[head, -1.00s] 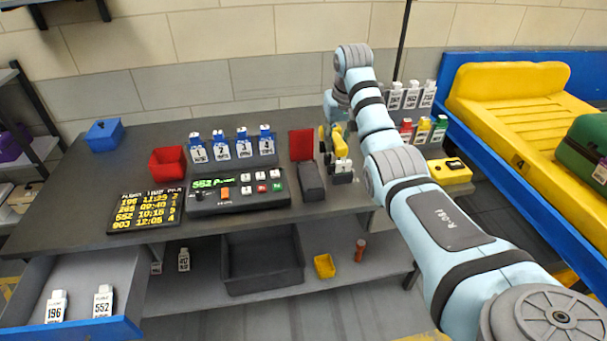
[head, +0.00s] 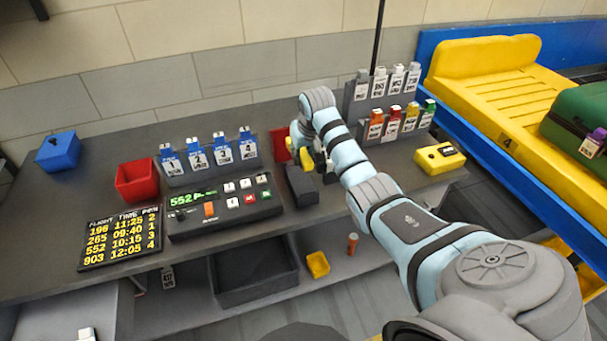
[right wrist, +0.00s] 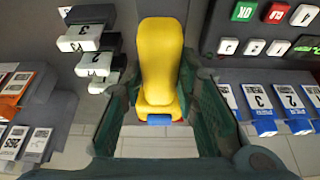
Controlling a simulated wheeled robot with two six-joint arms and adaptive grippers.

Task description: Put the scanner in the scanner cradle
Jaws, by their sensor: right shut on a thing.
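The scanner (right wrist: 160,65) is yellow with a blue bit at its near end. It lies between the fingers of my right gripper (right wrist: 163,95), which is shut on it. In the head view the right gripper (head: 308,152) is low over the back of the counter, with part of the yellow scanner (head: 304,157) showing. A dark block (head: 301,186), which looks like the scanner cradle, stands just in front of the gripper, with a red upright panel (head: 279,146) behind it. The arm hides much of this spot, and I cannot tell whether scanner and block touch. My left gripper is not in view.
A keypad console (head: 224,207) and blue numbered tags (head: 221,150) are left of the gripper. A tag rack (head: 386,123) and a yellow device (head: 440,158) are at the right. A red bin (head: 137,181) stands further left. The conveyor (head: 500,85) runs at the far right.

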